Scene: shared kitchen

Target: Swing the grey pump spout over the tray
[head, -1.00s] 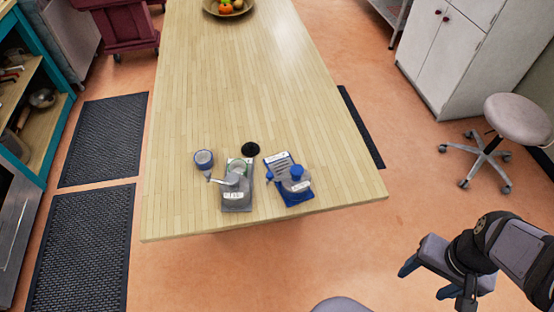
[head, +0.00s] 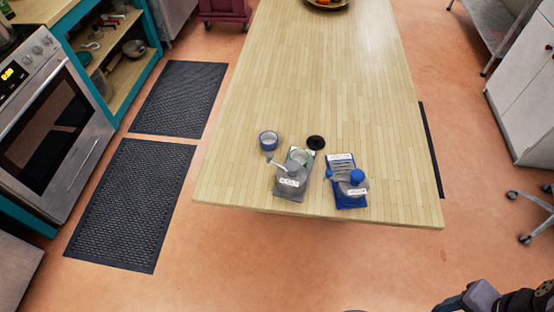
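The grey pump (head: 291,176) stands on a small grey tray (head: 280,191) near the front edge of the wooden table. Its pale spout (head: 277,165) points to the upper left, out past the tray's left side. A blue-and-grey pump (head: 355,180) stands on a blue tray (head: 336,159) just to the right, with its spout pointing left. My gripper (head: 450,304) is at the bottom right, low and well away from the table things. It is partly cut off by the picture's edge, and its opening cannot be made out.
A black disc (head: 316,142) lies behind, between the two trays. The wooden table (head: 320,80) is clear beyond them, up to a fruit bowl (head: 325,4). Dark mats (head: 130,205) lie left.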

